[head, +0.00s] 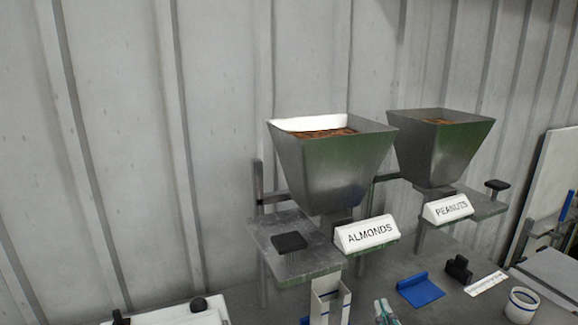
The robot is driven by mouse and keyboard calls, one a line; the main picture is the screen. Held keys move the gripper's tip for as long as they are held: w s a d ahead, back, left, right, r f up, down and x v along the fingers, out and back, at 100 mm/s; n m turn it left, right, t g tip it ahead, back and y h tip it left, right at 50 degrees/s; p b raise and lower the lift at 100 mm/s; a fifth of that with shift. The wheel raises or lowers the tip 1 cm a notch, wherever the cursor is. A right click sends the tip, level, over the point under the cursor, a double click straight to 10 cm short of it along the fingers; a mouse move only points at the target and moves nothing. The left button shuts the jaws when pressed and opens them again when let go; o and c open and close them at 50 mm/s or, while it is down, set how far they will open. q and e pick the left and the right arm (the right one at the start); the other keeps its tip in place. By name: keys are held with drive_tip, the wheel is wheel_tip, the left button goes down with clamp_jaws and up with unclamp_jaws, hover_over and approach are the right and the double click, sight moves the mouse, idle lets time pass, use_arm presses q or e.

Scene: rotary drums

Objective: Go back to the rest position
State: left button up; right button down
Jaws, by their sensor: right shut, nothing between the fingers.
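The top of my right gripper (386,313) shows at the bottom edge of the head view, right of centre. Its fingertips are together with nothing between them, and the rest of it is cut off by the frame. It is in front of the almonds hopper (325,170) and lower than it. My left gripper is not in view.
A peanuts hopper (437,155) stands right of the almonds one. A narrow upright container (322,303) is under the almonds dispenser. A blue scoop-like piece (420,290), a black object (459,268), a white strip (486,283) and a white blue-banded cup (521,305) lie at right. A ribbed wall (110,130) closes the back.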

drive_tip(key=s+d+f+m+g, duration=0.25)
drive_tip(key=s+f+g, duration=0.45)
drive_tip(key=s+f, duration=0.55)
drive_tip(key=s+f+g, duration=0.6)
drive_tip(key=s+f, duration=0.2)
drive_tip(key=s, duration=0.6)
wheel_tip(320, 180, down, 28)
drive_tip(key=s+n+g+b, duration=0.1)
drive_tip(key=s+g, duration=0.1)
use_arm(q)
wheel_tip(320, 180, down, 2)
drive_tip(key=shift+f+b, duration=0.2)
drive_tip(key=shift+b, duration=0.55)
use_arm(e)
drive_tip(key=s+d+f+g, duration=0.1)
drive_tip(key=s+d+f, duration=0.1)
drive_tip(key=s+f, duration=1.4)
drive_tip(key=shift+s+d+f+y, duration=0.15)
drive_tip(key=shift+d+f+y, duration=0.2)
drive_tip(key=shift+f, duration=0.2)
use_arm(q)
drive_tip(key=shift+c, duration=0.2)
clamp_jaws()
